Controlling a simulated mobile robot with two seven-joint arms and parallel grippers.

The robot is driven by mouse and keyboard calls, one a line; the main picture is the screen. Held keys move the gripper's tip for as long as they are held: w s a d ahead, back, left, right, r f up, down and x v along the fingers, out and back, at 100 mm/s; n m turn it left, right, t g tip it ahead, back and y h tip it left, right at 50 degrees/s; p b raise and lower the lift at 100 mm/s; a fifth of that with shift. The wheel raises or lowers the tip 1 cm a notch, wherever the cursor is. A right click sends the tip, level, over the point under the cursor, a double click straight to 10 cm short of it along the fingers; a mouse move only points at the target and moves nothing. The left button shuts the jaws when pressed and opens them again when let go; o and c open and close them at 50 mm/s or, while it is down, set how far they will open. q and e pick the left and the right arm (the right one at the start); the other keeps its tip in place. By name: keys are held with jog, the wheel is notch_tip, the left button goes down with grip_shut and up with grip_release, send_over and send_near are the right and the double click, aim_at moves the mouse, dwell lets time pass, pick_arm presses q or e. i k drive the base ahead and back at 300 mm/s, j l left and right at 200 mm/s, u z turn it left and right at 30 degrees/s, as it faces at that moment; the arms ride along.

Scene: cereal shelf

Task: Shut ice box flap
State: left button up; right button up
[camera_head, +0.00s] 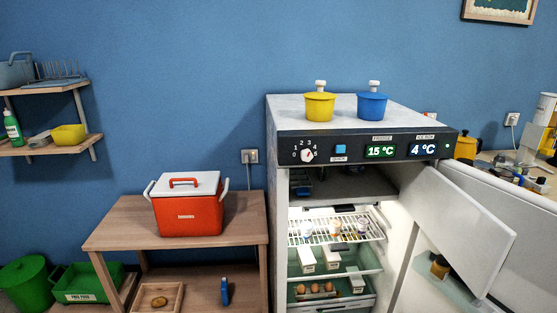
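The fridge (350,115) stands at the right of the head view with its main door (520,205) swung open to the right. The ice box (345,183) is the dark upper compartment, and its front is open. A white panel (462,228), which appears to be the ice box flap, stands swung out to the right, in front of the main door and apart from the ice box opening. Neither of my grippers is in view.
A yellow pot (319,106) and a blue pot (371,106) stand on the fridge. Below the ice box is a wire shelf (335,229) with small items. A red cooler (187,210) stands on a wooden table (110,235) at left. A cluttered counter lies behind the door.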

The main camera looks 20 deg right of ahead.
aim_at(475, 243)
jog(key=k+l, duration=0.35)
jog(key=l, duration=0.15)
jog(key=k+l, duration=0.3)
jog(key=l, duration=0.2)
jog(key=k+l, duration=0.35)
jog(key=l, duration=0.15)
jog(key=k+l, duration=0.15)
jog(key=l, duration=0.25)
jog(key=k+l, duration=0.15)
jog(key=l, duration=0.25)
jog(key=k+l, duration=0.1)
jog(key=l, duration=1.3)
jog(key=k, duration=0.05)
